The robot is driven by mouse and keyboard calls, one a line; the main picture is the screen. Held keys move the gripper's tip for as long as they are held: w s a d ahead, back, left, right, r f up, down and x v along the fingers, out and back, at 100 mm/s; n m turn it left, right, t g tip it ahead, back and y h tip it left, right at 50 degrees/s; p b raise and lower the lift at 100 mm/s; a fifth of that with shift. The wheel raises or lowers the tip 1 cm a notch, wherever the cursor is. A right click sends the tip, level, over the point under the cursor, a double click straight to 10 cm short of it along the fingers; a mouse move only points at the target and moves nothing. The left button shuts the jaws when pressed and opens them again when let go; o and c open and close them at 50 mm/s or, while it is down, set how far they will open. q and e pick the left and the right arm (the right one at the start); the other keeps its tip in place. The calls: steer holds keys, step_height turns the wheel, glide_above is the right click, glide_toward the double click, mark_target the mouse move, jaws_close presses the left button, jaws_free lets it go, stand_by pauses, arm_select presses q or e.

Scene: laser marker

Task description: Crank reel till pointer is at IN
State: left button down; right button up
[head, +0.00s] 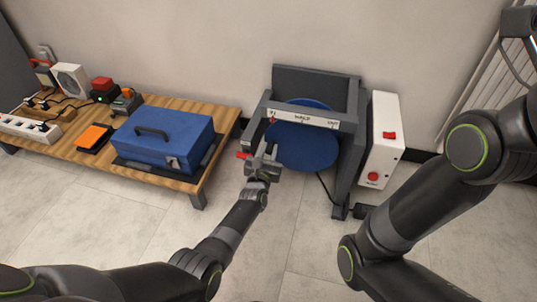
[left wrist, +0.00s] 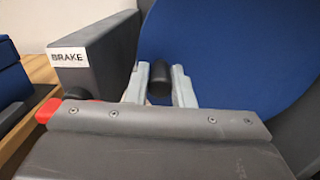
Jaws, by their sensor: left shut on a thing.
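The reel is a blue disc (head: 310,150) in a dark grey frame (head: 318,78). A white scale strip (head: 302,118) across its front reads HALF in the middle and OUT at the right. A small red pointer (head: 273,121) shows at the strip's left end, by a small label that looks like IN. My left gripper (head: 262,168) is at the reel's front left. In the left wrist view its fingers are shut on the black crank knob (left wrist: 160,83), in front of the blue disc. The crank's arm is hidden. My right gripper's jaws are not visible.
A red lever (head: 243,155) shows beside my left gripper, near a BRAKE label (left wrist: 68,57). A white box (head: 381,140) with red buttons is on the reel's right. A wooden table (head: 190,187) with a blue toolbox (head: 165,138) stands left. Floor in front is clear.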

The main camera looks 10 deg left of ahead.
arm_select(q)
steer(key=shift+a+f, duration=0.25)
stand_by(0.5)
steer(key=c, duration=1.3)
jaws_free()
steer(key=shift+s+a, duration=0.1)
steer(key=shift+o, duration=0.2)
